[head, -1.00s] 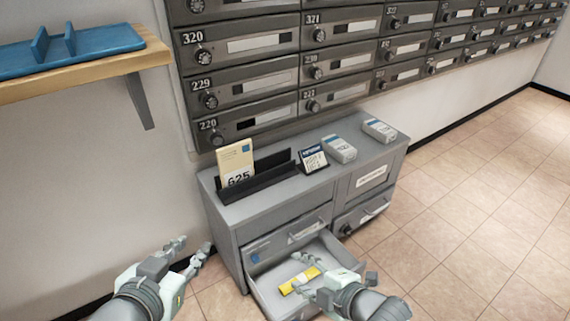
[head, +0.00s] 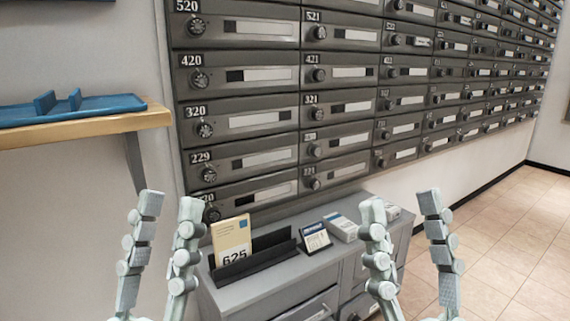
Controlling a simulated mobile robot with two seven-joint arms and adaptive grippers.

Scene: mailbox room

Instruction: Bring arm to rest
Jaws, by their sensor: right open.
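My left gripper (head: 166,212) points up at the lower left, its two fingers apart and nothing between them. It is in front of the wall and the left edge of the grey cabinet. My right gripper (head: 403,212) also points up, fingers apart and empty, in front of the cabinet's right part. Both arms below the fingers are cut off by the bottom edge of the view.
A grey cabinet (head: 247,287) carries a black holder (head: 262,262) with a tan 625 card (head: 231,236), a small sign (head: 314,237) and white-grey boxes (head: 341,228). Numbered mailboxes (head: 250,121) fill the wall. A wooden shelf (head: 85,130) holds a blue tray (head: 110,106). Floor at right is clear.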

